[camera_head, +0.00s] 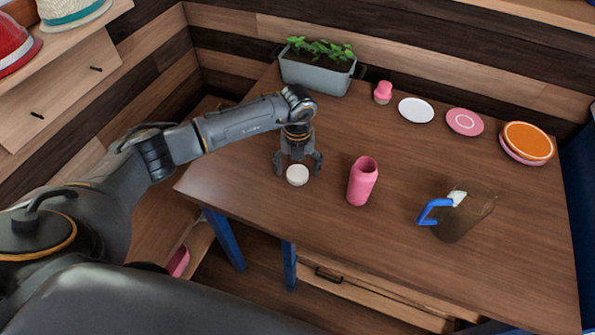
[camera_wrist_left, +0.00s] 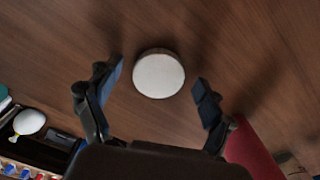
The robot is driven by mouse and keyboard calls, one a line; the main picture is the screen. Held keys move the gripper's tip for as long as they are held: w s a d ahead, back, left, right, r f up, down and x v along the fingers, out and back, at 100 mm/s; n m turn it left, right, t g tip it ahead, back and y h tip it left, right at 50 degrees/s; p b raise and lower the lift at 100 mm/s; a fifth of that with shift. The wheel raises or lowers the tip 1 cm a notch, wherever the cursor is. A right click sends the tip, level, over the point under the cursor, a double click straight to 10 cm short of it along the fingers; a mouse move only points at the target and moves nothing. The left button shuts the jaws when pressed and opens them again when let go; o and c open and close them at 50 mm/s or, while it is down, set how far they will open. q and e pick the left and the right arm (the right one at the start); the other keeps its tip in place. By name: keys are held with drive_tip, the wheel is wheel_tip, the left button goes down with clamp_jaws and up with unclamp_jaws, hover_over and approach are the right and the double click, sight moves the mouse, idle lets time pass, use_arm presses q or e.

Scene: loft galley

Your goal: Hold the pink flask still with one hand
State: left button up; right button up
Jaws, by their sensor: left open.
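The pink flask (camera_head: 362,181) stands upright on the wooden table with its top open. In the left wrist view, part of a red-pink shape, likely the flask (camera_wrist_left: 251,148), shows at the lower right, outside the fingers. My left gripper (camera_head: 298,164) points down with its fingers apart, to the left of the flask and not touching it. A small white round piece (camera_head: 297,175) lies below the fingers; in the left wrist view the white disc (camera_wrist_left: 159,74) shows between the open fingertips (camera_wrist_left: 157,82). My right gripper is not in view.
A clear pitcher with a blue handle (camera_head: 462,214) stands right of the flask. A grey planter (camera_head: 316,75), a small pink item (camera_head: 383,92), a white plate (camera_head: 416,110), a pink plate (camera_head: 465,122) and an orange-topped plate stack (camera_head: 528,141) line the back. The table's front edge is clear.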

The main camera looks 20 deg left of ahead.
sight(297, 171)
use_arm(q)
drive_tip(key=shift+f, duration=0.1)
drive_tip(key=c, duration=0.8)
drive_tip(key=shift+r, duration=0.4)
wheel_tip(297, 171, up, 2)
drive_tip(key=shift+r, duration=0.2)
drive_tip(key=s+d+r, duration=0.1)
drive_tip(key=s+r, duration=0.2)
drive_tip(key=s, duration=0.1)
drive_tip(key=s+d+r+b, duration=0.1)
drive_tip(key=s+d+r, duration=0.1)
drive_tip(key=s+r, duration=0.1)
drive_tip(key=s+d+r+b, duration=0.1)
drive_tip(key=s+d+r, duration=0.1)
drive_tip(key=s, duration=0.4)
drive_tip(key=shift+d+r, duration=0.2)
drive_tip(key=shift+r, duration=0.7)
